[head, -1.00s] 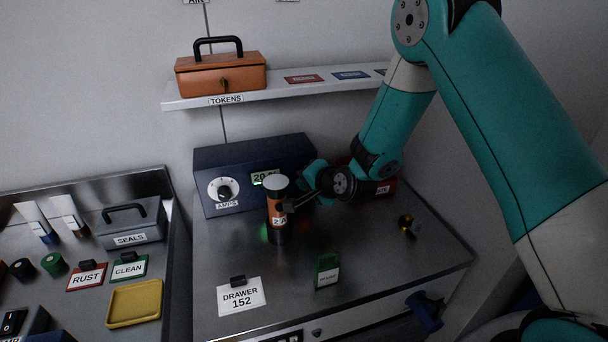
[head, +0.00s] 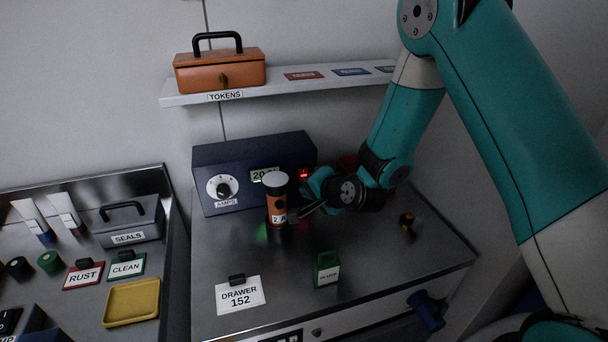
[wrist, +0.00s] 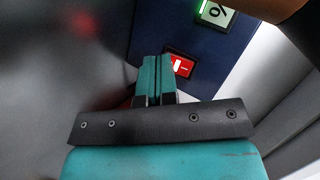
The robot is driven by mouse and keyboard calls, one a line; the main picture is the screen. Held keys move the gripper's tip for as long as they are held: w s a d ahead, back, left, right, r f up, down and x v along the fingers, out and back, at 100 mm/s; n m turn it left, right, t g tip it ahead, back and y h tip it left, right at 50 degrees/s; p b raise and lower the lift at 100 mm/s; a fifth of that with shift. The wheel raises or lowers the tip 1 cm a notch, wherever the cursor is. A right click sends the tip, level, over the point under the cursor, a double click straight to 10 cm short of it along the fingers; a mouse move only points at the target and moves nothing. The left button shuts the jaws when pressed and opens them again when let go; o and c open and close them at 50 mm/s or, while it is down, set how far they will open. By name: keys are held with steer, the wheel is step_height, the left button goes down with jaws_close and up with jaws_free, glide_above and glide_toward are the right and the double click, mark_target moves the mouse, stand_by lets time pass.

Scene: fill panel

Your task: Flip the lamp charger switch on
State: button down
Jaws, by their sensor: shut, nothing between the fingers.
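The blue charger box (head: 240,165), with an AMPS dial (head: 223,188) and a lit display (head: 264,175), stands at the back of the metal cabinet top. A red lit switch (head: 304,174) shows on its right front; in the wrist view the same red switch (wrist: 180,66) has white marks and glows. My gripper (head: 304,213) is shut and empty, in front of the box and below the switch. In the wrist view its closed fingers (wrist: 154,62) lie just left of the switch; contact cannot be told. An orange and black lamp (head: 277,205) stands upright left of the gripper.
A green tag (head: 327,270) and a DRAWER 152 card (head: 240,295) are on the cabinet top. A small dark and yellow object (head: 408,221) lies right. A shelf (head: 200,98) runs above. Another black switch (head: 9,320) is at lower left.

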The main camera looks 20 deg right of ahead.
steer(key=shift+s+f+b, duration=0.2)
steer(key=shift+s+b, duration=0.15)
steer(key=shift+s, duration=0.5)
steer(key=shift+s+f+b, duration=0.15)
steer(key=shift+s+b, duration=0.2)
steer(key=shift+s, duration=0.45)
